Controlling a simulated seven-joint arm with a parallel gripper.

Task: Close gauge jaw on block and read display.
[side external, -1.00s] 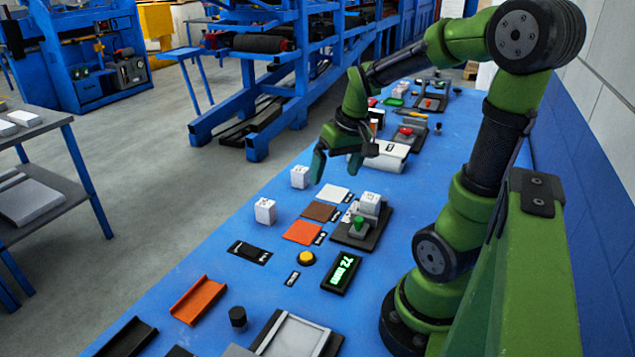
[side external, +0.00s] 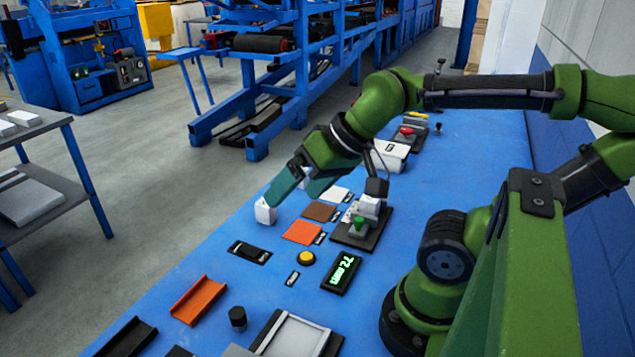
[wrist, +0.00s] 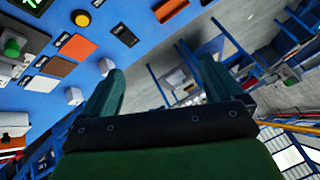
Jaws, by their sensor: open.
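The gauge (side external: 366,222), with a green knob (side external: 359,223) and a white jaw part, stands on a dark base right of the colour pads. Its knob also shows at the left edge of the wrist view (wrist: 12,47). The black display (side external: 341,273) reads "72 mm" in green. A white block (side external: 264,212) stands on the blue table, partly covered by one finger; in the wrist view the block (wrist: 105,66) lies by the left fingertip. Whether they touch I cannot tell. My gripper (side external: 288,192) is open and tilted down-left; nothing shows between its fingers in the wrist view (wrist: 162,82).
White, brown and orange pads (side external: 302,232) lie between block and gauge. A yellow button (side external: 306,258), a black slot plate (side external: 250,252) and an orange channel (side external: 198,299) lie nearer. A second white block (wrist: 73,95) shows in the wrist view. The table's left edge is close to the gripper.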

